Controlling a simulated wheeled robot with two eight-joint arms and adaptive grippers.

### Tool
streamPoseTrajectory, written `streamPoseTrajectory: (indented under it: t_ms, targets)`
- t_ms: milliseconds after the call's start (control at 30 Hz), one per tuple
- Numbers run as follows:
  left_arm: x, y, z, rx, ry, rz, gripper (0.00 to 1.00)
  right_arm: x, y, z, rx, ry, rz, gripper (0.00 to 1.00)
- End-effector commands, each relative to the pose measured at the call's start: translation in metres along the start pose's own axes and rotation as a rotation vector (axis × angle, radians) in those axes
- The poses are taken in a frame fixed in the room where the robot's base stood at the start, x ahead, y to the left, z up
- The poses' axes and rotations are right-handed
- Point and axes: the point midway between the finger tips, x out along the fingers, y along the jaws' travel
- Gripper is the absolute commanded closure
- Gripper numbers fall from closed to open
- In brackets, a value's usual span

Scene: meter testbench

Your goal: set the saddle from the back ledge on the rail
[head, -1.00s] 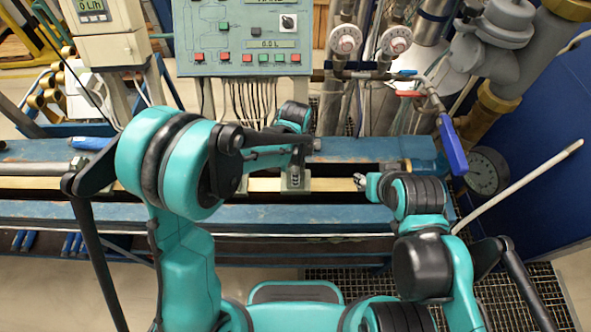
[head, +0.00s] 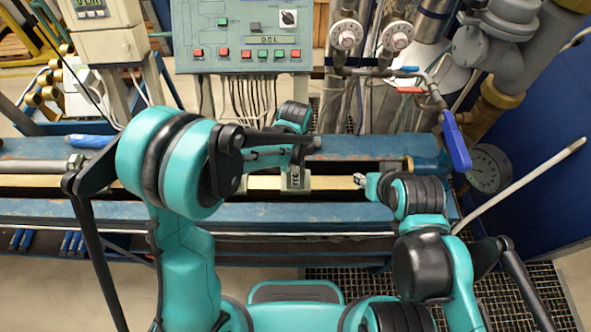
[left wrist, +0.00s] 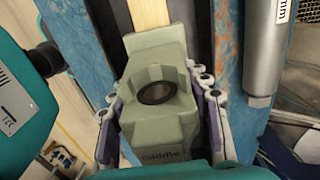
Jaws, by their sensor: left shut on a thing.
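The grey-green saddle (left wrist: 160,88), with a round dark hole in its top and partly covered lettering on its front, is between the fingers of my left gripper (left wrist: 162,105). The gripper is shut on its two sides. In the head view the saddle (head: 295,180) is at the pale rail strip (head: 335,183) in the middle of the bench, under my left gripper (head: 293,168). I cannot tell whether it touches the rail. My right gripper (head: 364,181) is to the right of the saddle, apart from it; its finger opening is too small to judge.
The blue back beam (head: 350,148) runs behind the rail, and a blue front beam (head: 330,214) runs before it. A grey metal cylinder (head: 40,166) lies at left. A blue-handled valve (head: 455,143) and gauge (head: 488,171) stand at right. The control panel (head: 240,40) is behind.

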Motion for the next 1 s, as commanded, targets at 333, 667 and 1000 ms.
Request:
streamPoseTrajectory:
  t_ms: [333,667,1000]
  targets:
    - [0.0040,0.0000,0.0000,0.000,0.000,0.000,1.00,0.0035,0.0000,0.0025,0.000,0.000,0.000,0.60]
    - [0.0051,0.0000,0.0000,0.000,0.000,0.000,0.50,0.0044,0.0000,0.0032,0.000,0.000,0.000,0.60]
    - [0.0056,-0.0001,0.0000,0.000,0.000,0.000,0.28,0.0045,0.0000,0.0032,0.000,0.000,0.000,0.60]
